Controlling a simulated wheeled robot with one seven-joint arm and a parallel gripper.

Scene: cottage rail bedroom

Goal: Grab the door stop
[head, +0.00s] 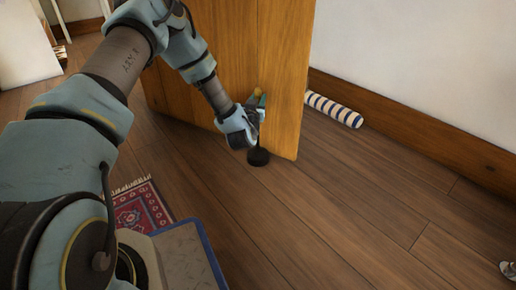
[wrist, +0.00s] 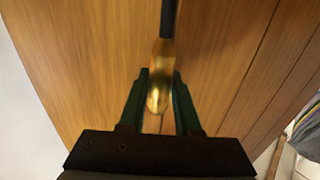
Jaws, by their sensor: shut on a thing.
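The door stop has a round black base (head: 258,157) that shows low by the wooden door's free edge in the head view. A small brass knob (head: 258,91) shows above it, at the green fingertips of my gripper (head: 262,103). In the wrist view, the brass part (wrist: 160,78) sits between the two fingers of my gripper (wrist: 161,82), with a dark rod (wrist: 168,18) running on from it to the top edge. My gripper is shut on this brass part. My gripper hides most of the stretch between knob and base. I cannot tell whether the base touches the floor.
The open wooden door (head: 285,60) stands right behind my gripper. A striped roll (head: 334,110) lies along the skirting board to the right. A red rug (head: 140,207) lies at the lower left. The wooden floor (head: 340,210) at the right is mostly clear.

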